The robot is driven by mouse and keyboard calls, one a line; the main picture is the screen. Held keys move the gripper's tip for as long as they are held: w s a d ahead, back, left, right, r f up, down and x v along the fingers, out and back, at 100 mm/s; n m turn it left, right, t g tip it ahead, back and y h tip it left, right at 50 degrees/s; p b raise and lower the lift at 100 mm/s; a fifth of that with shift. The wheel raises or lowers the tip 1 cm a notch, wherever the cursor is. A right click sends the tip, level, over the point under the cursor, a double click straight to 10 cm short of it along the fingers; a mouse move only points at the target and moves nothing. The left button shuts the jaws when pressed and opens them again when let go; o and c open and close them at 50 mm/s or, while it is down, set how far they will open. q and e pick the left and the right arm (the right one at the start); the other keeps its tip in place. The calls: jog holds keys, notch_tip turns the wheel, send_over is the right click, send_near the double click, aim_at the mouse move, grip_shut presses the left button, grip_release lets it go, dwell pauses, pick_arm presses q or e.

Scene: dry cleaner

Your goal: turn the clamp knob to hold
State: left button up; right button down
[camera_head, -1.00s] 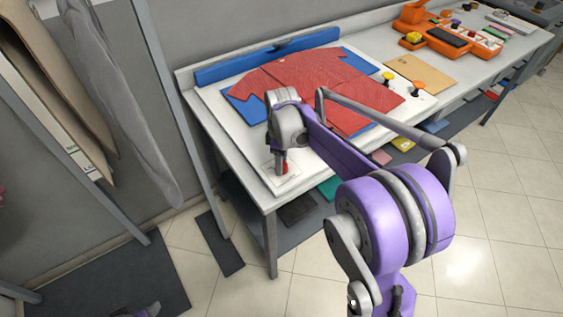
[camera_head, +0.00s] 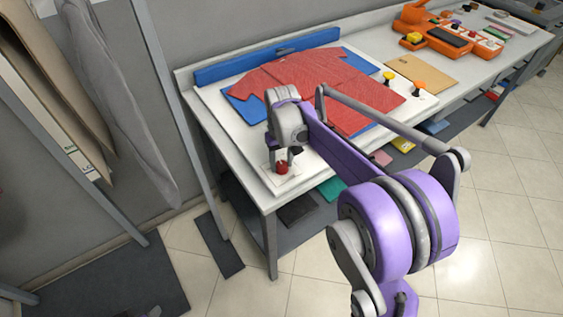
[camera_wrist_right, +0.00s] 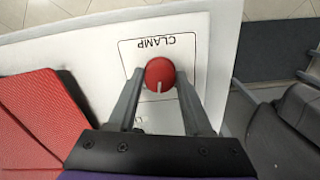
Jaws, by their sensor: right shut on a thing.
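The red clamp knob (camera_head: 282,168) stands on a white plate at the near left corner of the worktable. In the right wrist view the round knob (camera_wrist_right: 160,72) has a white pointer line directed toward the bottom of the picture. The printed CLAMP label (camera_wrist_right: 167,42) appears upside down above it. My right gripper (camera_head: 284,157) reaches down over the knob, with one finger on each side, and is shut on it. The other markings around the knob are mostly hidden by the fingers and palm. My left gripper is not clearly seen.
A red shirt (camera_head: 318,82) lies on a blue board behind the gripper. Yellow and orange knobs (camera_head: 418,85) stand to its right. An orange machine (camera_head: 437,38) is at the far right. A grey upright post (camera_head: 163,100) and hanging garments (camera_head: 112,100) are at left.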

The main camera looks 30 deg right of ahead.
aim_at(282, 164)
jog(key=m, duration=0.6)
jog(key=shift+m, duration=0.3)
dwell(0.4)
jog(key=shift+c, duration=1.6)
grip_release()
notch_tip(282, 164, up, 11)
